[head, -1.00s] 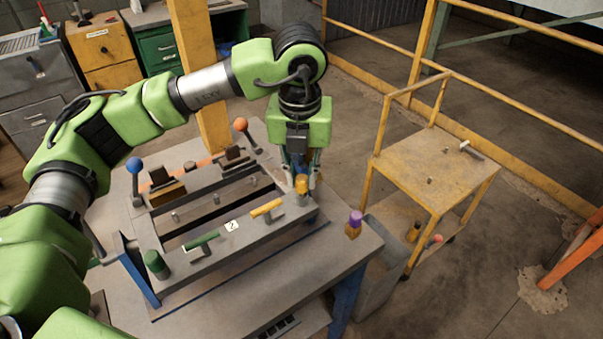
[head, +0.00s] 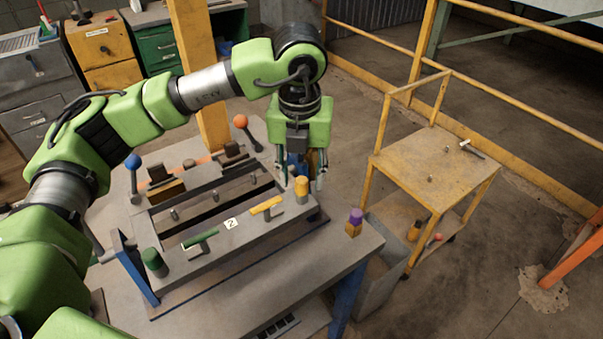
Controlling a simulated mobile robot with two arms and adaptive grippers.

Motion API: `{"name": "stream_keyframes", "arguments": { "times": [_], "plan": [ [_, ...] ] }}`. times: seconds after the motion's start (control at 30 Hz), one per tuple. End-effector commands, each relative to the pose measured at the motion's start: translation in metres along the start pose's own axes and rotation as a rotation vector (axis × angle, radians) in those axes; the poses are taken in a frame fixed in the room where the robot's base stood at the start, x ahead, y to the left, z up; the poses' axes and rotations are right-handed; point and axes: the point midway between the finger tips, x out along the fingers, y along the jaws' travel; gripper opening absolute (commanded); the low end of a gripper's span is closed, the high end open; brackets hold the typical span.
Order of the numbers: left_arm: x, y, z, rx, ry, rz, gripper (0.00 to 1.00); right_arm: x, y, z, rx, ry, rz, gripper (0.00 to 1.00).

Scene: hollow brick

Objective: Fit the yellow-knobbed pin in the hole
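The yellow-knobbed pin (head: 301,187) stands upright at the right end of the grey fixture's front bar (head: 233,240). Its lower part and the hole are hidden, so I cannot tell how deep it sits. My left gripper (head: 303,184) points down over the pin. Its fingers are spread, one on each side of the knob, with visible gaps. My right gripper is not in view.
A yellow handle (head: 266,206), a green handle (head: 201,239) and a green-knobbed pin (head: 153,261) are along the front bar. A purple-knobbed piece (head: 355,219) stands at the table's right edge. A yellow cart (head: 430,175) stands to the right.

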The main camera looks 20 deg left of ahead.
Motion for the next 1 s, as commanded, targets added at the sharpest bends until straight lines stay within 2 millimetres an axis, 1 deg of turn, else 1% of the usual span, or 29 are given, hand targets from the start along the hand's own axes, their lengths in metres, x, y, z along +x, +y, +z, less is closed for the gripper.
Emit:
{"name": "stream_keyframes", "arguments": {
  "times": [0.17,0.27,0.37,0.6,0.73,0.83,1.0],
  "plan": [
    [-0.001,0.0,0.0,0.0,0.0,0.0,0.38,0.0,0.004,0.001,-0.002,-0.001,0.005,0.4],
    [-0.007,0.0,0.0,0.0,-0.001,-0.001,0.38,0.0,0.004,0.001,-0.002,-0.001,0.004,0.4],
    [-0.022,-0.001,0.001,0.0,-0.003,-0.002,0.38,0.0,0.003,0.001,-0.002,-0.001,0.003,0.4],
    [-0.074,-0.001,0.001,0.0,-0.003,-0.002,0.38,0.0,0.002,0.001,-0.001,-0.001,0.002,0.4],
    [-0.098,-0.001,0.001,0.0,-0.003,-0.001,0.38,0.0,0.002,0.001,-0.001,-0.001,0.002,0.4],
    [-0.11,0.0,0.001,0.0,-0.002,0.0,0.38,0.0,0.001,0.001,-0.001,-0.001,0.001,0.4],
    [-0.119,0.0,0.0,0.0,0.0,0.0,0.38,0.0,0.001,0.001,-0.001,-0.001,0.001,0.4]
  ]
}}
